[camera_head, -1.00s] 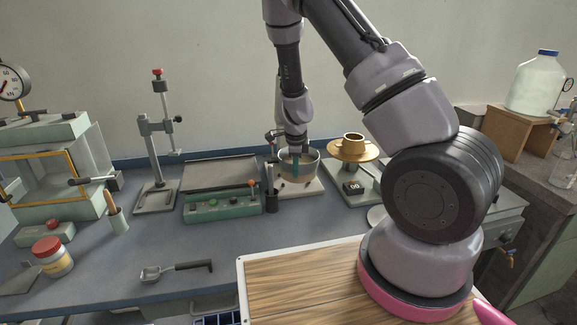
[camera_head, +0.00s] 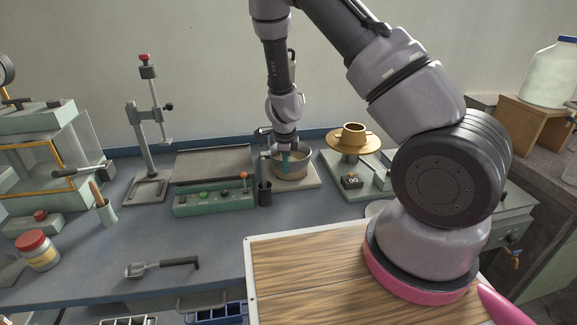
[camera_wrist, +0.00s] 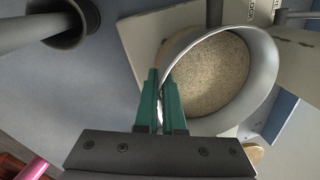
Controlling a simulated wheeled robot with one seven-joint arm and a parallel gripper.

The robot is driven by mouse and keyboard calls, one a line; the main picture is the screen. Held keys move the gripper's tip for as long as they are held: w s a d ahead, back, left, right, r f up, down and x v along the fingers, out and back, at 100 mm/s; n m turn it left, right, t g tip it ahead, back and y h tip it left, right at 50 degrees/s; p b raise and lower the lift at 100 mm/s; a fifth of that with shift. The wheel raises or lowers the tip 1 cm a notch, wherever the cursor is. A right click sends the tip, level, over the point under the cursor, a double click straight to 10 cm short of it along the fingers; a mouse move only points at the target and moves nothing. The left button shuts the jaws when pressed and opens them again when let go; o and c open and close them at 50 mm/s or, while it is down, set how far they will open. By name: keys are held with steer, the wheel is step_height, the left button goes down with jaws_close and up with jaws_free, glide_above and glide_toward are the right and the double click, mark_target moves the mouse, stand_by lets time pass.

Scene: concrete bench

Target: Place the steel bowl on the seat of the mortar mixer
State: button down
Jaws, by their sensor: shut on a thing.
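The steel bowl (camera_head: 301,163) is a round open bowl at the back of the bench. In the wrist view the bowl (camera_wrist: 271,70) holds a grainy tan material. My gripper (camera_head: 287,160) points down at the bowl's left side; its green fingers (camera_wrist: 161,103) are shut on the bowl's rim. My arm hides most of the mixer's column. I cannot tell whether the bowl touches the seat.
A dark cup (camera_head: 264,193) stands close at the left front of the bowl, near a green control box (camera_head: 215,199). A flow table with a brass top (camera_head: 353,142) stands to the right. A scoop (camera_head: 160,266) lies at the front, with clear bench around it.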

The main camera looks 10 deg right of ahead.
steer(key=shift+d+f, duration=0.1)
steer(key=c, duration=1)
jaws_free()
steer(key=s+d+r+n+y, duration=0.1)
steer(key=s+r+n+y, duration=0.2)
steer(key=r, duration=0.8)
steer(key=s+d+r+n+t, duration=0.1)
steer(key=s+r+n, duration=0.25)
steer(key=r, duration=0.75)
steer(key=s+d+r+n+y, duration=0.15)
steer(key=s+r, duration=0.25)
steer(key=r, duration=0.7)
steer(key=s+d+r+n+t, duration=0.1)
steer(key=s+r+n, duration=0.2)
steer(key=s, duration=0.2)
steer(key=s+d+r+n+t+h, duration=0.1)
steer(key=s+d+r+n, duration=0.1)
steer(key=s+r+n, duration=0.1)
steer(key=s+d+r+n+t+h, duration=0.1)
steer(key=s+d+r+n+t, duration=0.1)
steer(key=s+r, duration=0.3)
steer(key=shift+s+d+r+n, duration=0.1)
steer(key=shift+s+d+n, duration=0.1)
steer(key=shift+s+n, duration=0.6)
